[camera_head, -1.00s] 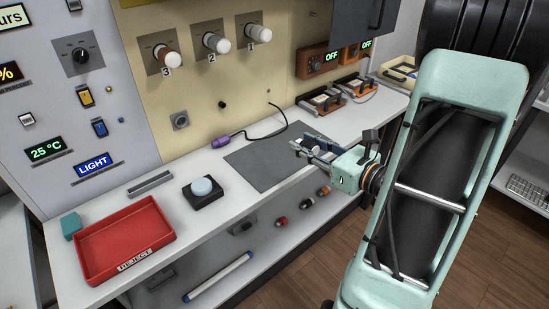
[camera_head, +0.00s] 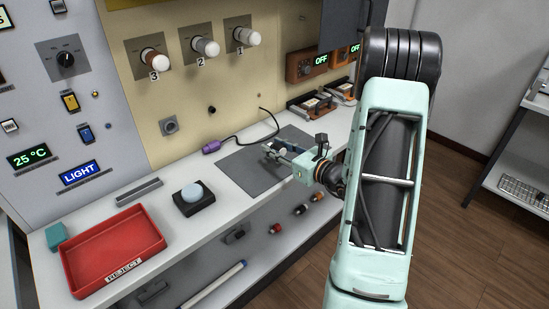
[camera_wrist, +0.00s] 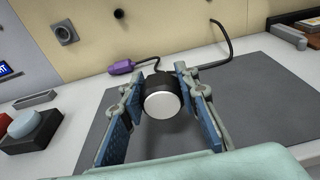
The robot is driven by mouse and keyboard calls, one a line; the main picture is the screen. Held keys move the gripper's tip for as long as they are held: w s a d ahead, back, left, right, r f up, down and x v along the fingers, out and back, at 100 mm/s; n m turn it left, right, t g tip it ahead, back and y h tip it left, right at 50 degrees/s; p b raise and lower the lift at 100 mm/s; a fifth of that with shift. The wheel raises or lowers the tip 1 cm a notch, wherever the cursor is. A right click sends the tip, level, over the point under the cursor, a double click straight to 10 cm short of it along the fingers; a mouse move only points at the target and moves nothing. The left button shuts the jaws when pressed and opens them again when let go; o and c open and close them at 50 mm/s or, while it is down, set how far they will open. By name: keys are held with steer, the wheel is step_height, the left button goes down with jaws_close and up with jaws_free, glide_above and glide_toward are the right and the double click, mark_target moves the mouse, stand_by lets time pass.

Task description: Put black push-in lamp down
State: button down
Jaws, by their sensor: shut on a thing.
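The black push-in lamp (camera_wrist: 160,94) has a black body and a round whitish face turned toward the wrist camera. My gripper (camera_wrist: 158,95) is shut on it, with one blue-padded finger on each side. In the wrist view the lamp appears over the dark grey mat (camera_wrist: 250,125); whether it touches the mat I cannot tell. In the head view my gripper (camera_head: 273,152) is over the mat (camera_head: 240,175), and the lamp is too small and covered to make out clearly.
A purple plug-like piece (camera_head: 211,147) with a black cable lies behind the mat. A blue-topped button box (camera_head: 193,198) and a red reject tray (camera_head: 112,250) stand to the left. The panel wall with several lamps rises behind. The mat's front is clear.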

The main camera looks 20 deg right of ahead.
mark_target(274, 163)
steer(key=shift+w+f+b, duration=0.15)
steer(key=shift+w+f, duration=0.05)
steer(key=shift+f, duration=0.8)
steer(key=shift+w+f+b, duration=0.15)
steer(key=shift+f, duration=0.8)
steer(key=shift+f, duration=0.15)
steer(key=c, duration=1.5)
jaws_free()
steer(key=shift+s+d+r, duration=0.1)
steer(key=shift+s+r, duration=0.1)
steer(key=shift+s, duration=0.05)
steer(key=v, duration=1.1)
steer(key=shift+s, duration=0.3)
